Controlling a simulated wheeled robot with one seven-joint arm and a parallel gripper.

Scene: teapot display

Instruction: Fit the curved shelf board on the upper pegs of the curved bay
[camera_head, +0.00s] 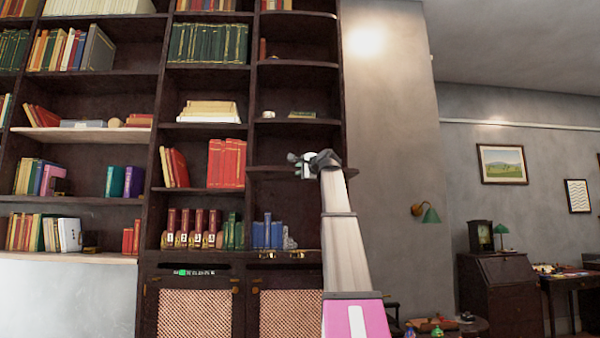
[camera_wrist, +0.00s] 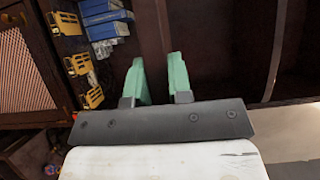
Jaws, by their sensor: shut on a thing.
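The curved bay (camera_head: 342,100) is the right-hand column of the dark bookcase, with rounded shelves. A dark curved shelf board (camera_head: 275,170) lies roughly level across its lower part, between a loaded shelf above and the blue books below. Its right end reaches slightly past the bay's right edge. My gripper (camera_head: 314,164) is at the board's front, right of its middle. In the wrist view my gripper's green fingers (camera_wrist: 161,82) are shut on the dark board (camera_wrist: 160,45), seen nearly edge-on. The pegs are not visible, so I cannot tell whether the board touches them.
Blue books (camera_head: 267,234) and a grey ornament (camera_head: 289,240) stand on the shelf below the board. A grey wall (camera_head: 392,150) is at right.

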